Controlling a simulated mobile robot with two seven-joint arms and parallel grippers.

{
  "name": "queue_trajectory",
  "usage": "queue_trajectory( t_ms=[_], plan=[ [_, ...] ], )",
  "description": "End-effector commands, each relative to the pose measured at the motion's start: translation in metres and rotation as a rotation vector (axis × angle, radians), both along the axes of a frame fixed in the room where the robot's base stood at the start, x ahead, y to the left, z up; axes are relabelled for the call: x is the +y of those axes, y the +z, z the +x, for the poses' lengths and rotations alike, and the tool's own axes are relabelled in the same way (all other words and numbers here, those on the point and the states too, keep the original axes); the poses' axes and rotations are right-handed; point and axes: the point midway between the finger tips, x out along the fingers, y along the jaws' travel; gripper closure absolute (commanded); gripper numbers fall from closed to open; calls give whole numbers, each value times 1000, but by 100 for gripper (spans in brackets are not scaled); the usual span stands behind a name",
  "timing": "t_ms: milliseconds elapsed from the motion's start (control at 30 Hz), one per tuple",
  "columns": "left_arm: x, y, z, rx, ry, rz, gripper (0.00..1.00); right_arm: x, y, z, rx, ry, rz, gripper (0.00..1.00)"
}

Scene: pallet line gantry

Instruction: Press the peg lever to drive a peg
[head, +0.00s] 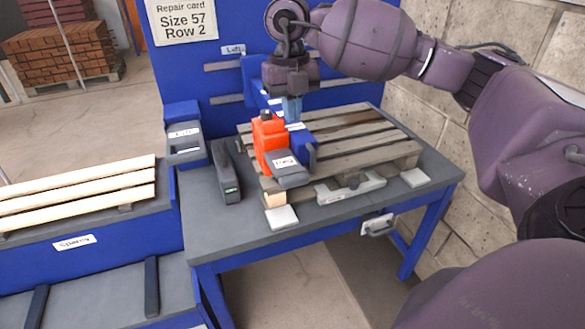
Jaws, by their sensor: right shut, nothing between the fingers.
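An orange peg tool (265,141) stands at the front left corner of the wooden pallet (371,145). A grey lever (292,177) with a small white label sticks out from its lower front. My right gripper (292,110) points down just behind and to the right of the orange tool, above the pallet. It is shut and empty. It looks apart from the grey lever; its exact distance to the tool's blue part is hard to judge. My left gripper is not in view.
A dark elongated tool (228,172) lies left of the pallet on the grey-topped blue bench (222,227). A labelled blue-and-grey unit (185,139) stands at the bench's left. A blue panel with a repair card (182,18) rises behind. Spare boards (80,188) lie at left.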

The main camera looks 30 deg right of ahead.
Motion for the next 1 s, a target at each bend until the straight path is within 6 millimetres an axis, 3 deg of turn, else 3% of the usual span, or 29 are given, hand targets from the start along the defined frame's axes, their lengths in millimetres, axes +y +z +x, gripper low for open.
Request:
queue_trajectory(
  t_ms=[233, 367, 1000],
  plan=[
    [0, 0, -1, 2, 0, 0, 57, 0, -3, 0, 0, 2, 2, 100],
    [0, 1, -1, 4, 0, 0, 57, 1, -14, -1, 4, 3, 2, 100],
    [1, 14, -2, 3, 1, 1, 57, 3, -119, -9, 3, 3, 3, 100]
  ],
)
